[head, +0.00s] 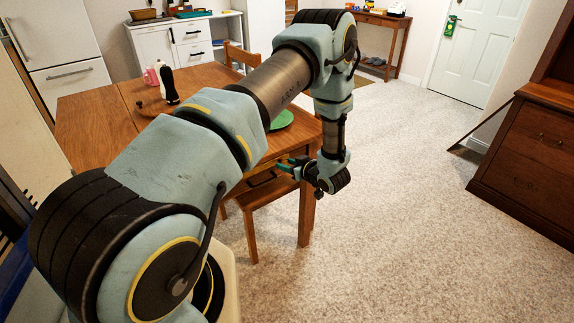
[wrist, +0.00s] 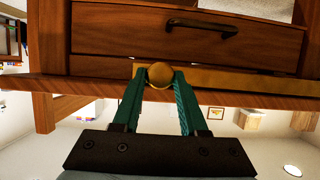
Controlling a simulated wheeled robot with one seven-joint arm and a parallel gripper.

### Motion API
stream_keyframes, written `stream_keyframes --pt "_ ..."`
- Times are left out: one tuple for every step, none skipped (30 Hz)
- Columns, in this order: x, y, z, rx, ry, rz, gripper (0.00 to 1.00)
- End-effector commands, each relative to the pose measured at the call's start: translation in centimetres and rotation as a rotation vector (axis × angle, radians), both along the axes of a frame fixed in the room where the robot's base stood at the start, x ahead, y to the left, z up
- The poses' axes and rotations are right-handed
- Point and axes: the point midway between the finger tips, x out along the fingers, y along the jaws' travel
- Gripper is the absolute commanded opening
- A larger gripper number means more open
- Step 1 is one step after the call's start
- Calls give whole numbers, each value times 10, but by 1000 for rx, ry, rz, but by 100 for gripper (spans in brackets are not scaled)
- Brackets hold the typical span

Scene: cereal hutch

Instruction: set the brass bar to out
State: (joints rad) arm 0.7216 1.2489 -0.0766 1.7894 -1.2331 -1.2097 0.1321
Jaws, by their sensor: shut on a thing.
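The brass bar (wrist: 235,79) runs along the table's edge beside a wooden drawer (wrist: 190,38) in the wrist view. A round brass knob (wrist: 159,75) sits at its left end. My gripper (wrist: 160,74) is shut on this knob, with one green finger on each side. In the head view my gripper (head: 288,164) is at the near right side of the wooden table (head: 95,125), and the bar is too small or hidden to make out. The drawer has a dark handle (wrist: 202,26) and looks closed. The wrist view appears upside down.
A wooden chair (head: 250,222) stands close by my gripper at the table's side. A dark wooden cabinet (head: 525,150) stands at the right. The carpet between is clear.

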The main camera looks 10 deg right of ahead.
Motion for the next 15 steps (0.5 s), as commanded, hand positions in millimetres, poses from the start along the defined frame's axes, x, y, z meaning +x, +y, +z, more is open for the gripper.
stream_keyframes --pt "0 0 0 0 0 0 8" --pt "0 0 0 0 0 0 5" --pt "0 0 0 0 0 0 1" --pt "0 0 0 0 0 0 0" --pt "0 0 0 0 0 0 0" --pt "0 0 0 0 0 0 0" --pt "0 0 0 0 0 0 0" --pt "0 0 0 0 0 0 0" --pt "0 0 0 0 0 0 0" --pt "0 0 0 0 0 0 0" --pt "0 0 0 0 0 0 0" --pt "0 0 0 0 0 0 0" --pt "0 0 0 0 0 0 0" --pt "0 0 0 0 0 0 0" --pt "0 0 0 0 0 0 0"
